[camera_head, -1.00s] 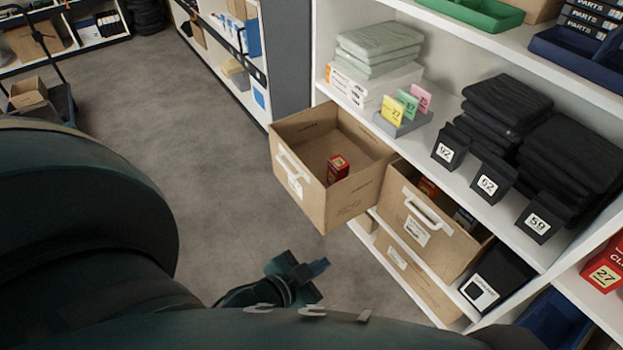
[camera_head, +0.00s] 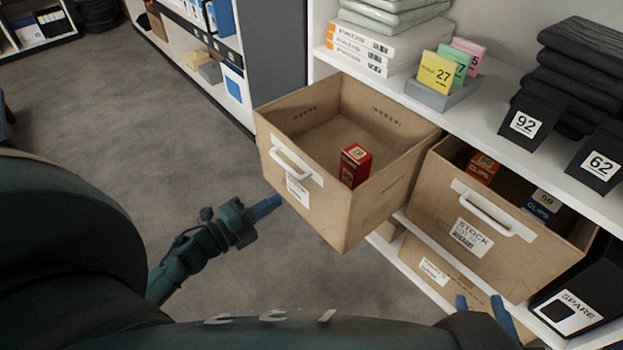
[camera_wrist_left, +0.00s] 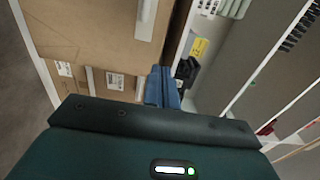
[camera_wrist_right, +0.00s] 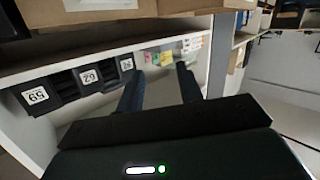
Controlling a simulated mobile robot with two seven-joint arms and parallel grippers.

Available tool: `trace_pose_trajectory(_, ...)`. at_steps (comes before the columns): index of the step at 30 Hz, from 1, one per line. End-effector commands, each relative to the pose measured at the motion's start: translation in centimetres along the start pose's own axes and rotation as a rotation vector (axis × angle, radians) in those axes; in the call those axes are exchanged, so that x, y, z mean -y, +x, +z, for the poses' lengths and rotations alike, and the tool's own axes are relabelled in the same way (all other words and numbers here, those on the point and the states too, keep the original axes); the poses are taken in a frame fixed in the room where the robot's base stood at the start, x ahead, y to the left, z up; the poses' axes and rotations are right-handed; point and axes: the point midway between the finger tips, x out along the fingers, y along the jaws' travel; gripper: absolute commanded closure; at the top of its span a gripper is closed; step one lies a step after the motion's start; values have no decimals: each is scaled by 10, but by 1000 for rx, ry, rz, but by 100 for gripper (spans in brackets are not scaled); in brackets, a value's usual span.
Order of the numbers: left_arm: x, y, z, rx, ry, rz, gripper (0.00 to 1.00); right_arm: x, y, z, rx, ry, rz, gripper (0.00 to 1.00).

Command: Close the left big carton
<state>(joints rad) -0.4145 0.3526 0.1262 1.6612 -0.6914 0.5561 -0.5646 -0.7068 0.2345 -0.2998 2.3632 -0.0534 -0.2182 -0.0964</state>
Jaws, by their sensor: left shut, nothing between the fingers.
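The left big carton (camera_head: 345,215) is brown cardboard with a white handle and label on its front. In the head view it juts out from the shelf, and its open top shows a red box (camera_head: 355,166) inside. My left gripper (camera_head: 270,206) is shut and empty, just left of the carton's front and below its handle, seemingly apart from it. Its closed blue fingers (camera_wrist_left: 162,86) show in the left wrist view beside brown carton faces. My right gripper (camera_head: 479,303) is low at the right, in front of the lower carton; its fingers (camera_wrist_right: 161,84) are spread and empty in the right wrist view.
A second carton (camera_head: 490,248) with a handle and boxes inside stands right of the left one. The shelf above holds sign cards and folded cloths. The grey floor (camera_head: 215,150) at left is clear.

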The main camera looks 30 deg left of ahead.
Motion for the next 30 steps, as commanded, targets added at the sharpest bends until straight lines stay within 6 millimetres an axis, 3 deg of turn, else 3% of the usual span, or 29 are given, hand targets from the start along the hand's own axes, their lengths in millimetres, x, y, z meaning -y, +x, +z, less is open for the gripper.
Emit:
trace_pose_trajectory(9,0,70,0,0,-1,-4,100,2,2,1,-61,-20,0,64)
trace_pose_trajectory(15,0,103,0,1,-3,-2,100,3,3,0,-101,-34,0,64)
trace_pose_trajectory(21,0,118,0,2,-3,0,100,4,3,-2,-122,-41,0,64)
trace_pose_trajectory(30,0,120,0,2,-4,0,100,4,3,-3,-130,-42,-1,64)
